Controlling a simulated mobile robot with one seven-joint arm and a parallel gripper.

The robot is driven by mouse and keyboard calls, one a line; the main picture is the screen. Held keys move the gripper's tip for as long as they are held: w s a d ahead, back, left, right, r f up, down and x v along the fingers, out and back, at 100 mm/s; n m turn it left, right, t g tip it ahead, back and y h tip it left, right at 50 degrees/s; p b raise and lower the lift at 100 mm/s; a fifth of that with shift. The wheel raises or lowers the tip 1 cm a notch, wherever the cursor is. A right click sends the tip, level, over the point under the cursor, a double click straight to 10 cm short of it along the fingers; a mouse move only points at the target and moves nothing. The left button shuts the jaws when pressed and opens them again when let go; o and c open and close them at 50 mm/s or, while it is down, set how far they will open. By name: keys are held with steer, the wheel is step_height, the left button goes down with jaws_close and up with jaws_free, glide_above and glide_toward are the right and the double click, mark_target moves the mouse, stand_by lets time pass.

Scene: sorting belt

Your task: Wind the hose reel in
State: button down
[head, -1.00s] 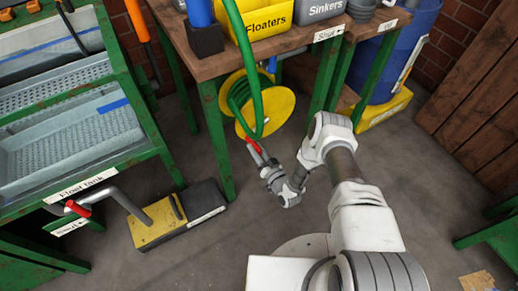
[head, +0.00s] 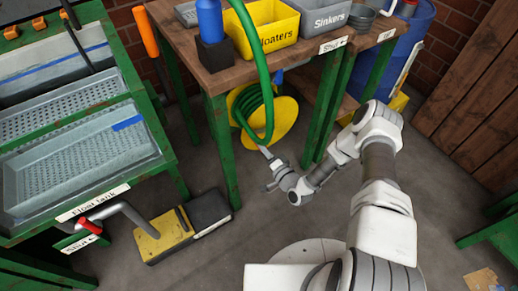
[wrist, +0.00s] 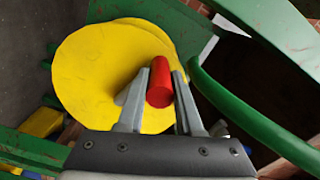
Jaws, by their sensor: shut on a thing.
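The hose reel has a yellow disc (head: 286,119) and sits under the wooden table in the head view. The disc also fills the middle of the wrist view (wrist: 90,70). Green hose (head: 262,68) comes down from the table top, and loops of it lie on the reel. My gripper (head: 266,153) is at the lower front of the reel. In the wrist view its fingers (wrist: 162,88) are shut on the red crank handle (wrist: 159,83), which stands in front of the disc. The handle is hidden in the head view. A thick length of hose (wrist: 240,108) passes right of the fingers.
A green table leg (head: 222,150) stands left of the reel, with more legs to its right. A yellow and black pedal block (head: 160,238) lies on the floor at left, beside the float tank (head: 75,205).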

steer(key=shift+w+d+r, duration=0.2)
steer(key=shift+d+r, duration=0.1)
steer(key=shift+r, duration=0.45)
steer(key=c, duration=0.6)
jaws_free()
steer(key=shift+s+f, duration=0.1)
